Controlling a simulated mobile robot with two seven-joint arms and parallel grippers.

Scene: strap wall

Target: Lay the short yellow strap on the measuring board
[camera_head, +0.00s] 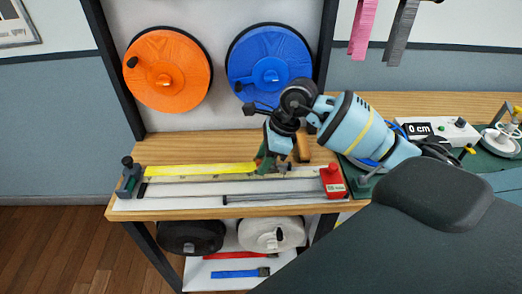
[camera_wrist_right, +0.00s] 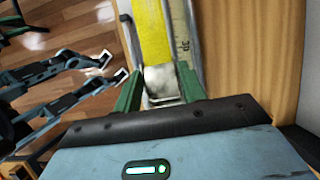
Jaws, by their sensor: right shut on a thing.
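The yellow strap (camera_head: 205,169) lies stretched along the measuring board (camera_head: 160,204), its left end near the dark end block (camera_head: 131,178). The strap also shows in the right wrist view (camera_wrist_right: 149,35), running beside the numbered scale (camera_wrist_right: 181,40). My right gripper (camera_head: 266,163) is at the strap's right end, low over the board. In the wrist view its green fingers (camera_wrist_right: 158,92) stand on both sides of the strap's metal end fitting (camera_wrist_right: 161,82) and are shut on it. Whether the fitting touches the board is unclear. My left gripper is not in view.
A red block (camera_head: 333,181) stands at the board's right end, and a dark bar (camera_head: 270,198) lies along its front. Orange (camera_head: 165,75) and blue (camera_head: 270,65) reels hang behind. A 0 cm display (camera_head: 419,129) stands right. Red and blue straps lie on the lower shelf.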

